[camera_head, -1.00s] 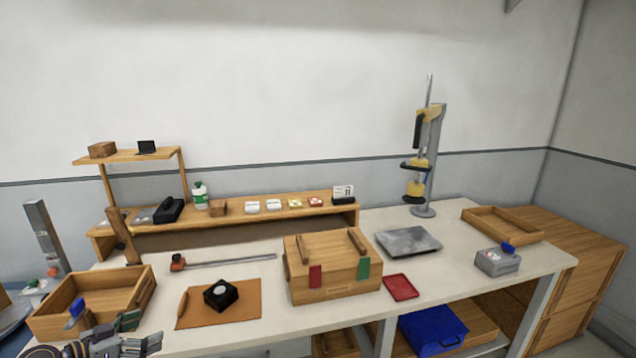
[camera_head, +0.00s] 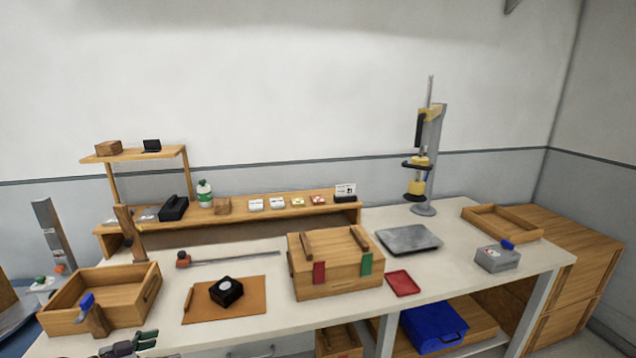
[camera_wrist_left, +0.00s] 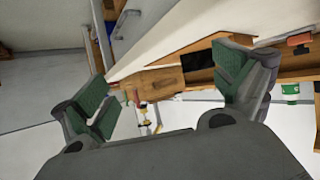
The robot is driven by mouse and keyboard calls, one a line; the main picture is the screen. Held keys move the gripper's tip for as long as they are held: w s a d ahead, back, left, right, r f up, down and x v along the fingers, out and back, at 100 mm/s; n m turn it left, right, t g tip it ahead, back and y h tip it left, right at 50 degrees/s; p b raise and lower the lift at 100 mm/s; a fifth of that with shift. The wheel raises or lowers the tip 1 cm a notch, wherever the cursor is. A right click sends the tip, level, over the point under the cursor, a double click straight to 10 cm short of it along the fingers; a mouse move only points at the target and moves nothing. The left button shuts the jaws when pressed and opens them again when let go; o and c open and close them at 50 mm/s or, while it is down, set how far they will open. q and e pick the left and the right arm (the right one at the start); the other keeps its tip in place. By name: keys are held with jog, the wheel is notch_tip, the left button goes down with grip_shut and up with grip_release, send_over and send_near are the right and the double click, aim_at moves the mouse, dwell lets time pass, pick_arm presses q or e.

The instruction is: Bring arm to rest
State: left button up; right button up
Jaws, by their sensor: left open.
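My left gripper (camera_head: 130,345) shows only in part at the bottom left edge of the head view, in front of the bench. In the left wrist view the left gripper (camera_wrist_left: 168,92) has its green-padded fingers wide apart, with nothing between them. Behind the fingers, the wrist view shows the bench at a steep tilt. The rest of the left arm is outside the head view. My right gripper is in neither view.
A brown mat (camera_head: 250,307) bears a black block (camera_head: 226,292). A lidded wooden box (camera_head: 335,280) stands mid-bench.

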pick_arm(q)
jog(key=s+d+f+g+y, duration=0.1)
jog(key=s+d+f+g, duration=0.1)
jog(key=s+d+f, duration=0.4)
jog(key=s+d+f+g+y, duration=0.1)
jog(key=s+d+f+g, duration=0.2)
jog(key=s+d, duration=0.35)
jog(key=shift+s+d+r+n+g+y, duration=0.6)
jog(key=shift+s+d+r+n+y, duration=2.15)
jog(key=shift+s, duration=1.5)
notch_tip(320, 180, down, 34)
jog(key=s+g, duration=0.1)
jog(key=s, duration=0.1)
jog(key=s+a+f, duration=0.3)
jog(key=s+f, duration=0.7)
jog(key=s, duration=0.1)
jog(key=s+a+f+m+g, duration=0.1)
jog(key=s+a+f, duration=0.2)
jog(key=s+f, duration=0.6)
jog(key=shift+s+a+f, duration=0.4)
jog(key=shift+s, duration=0.45)
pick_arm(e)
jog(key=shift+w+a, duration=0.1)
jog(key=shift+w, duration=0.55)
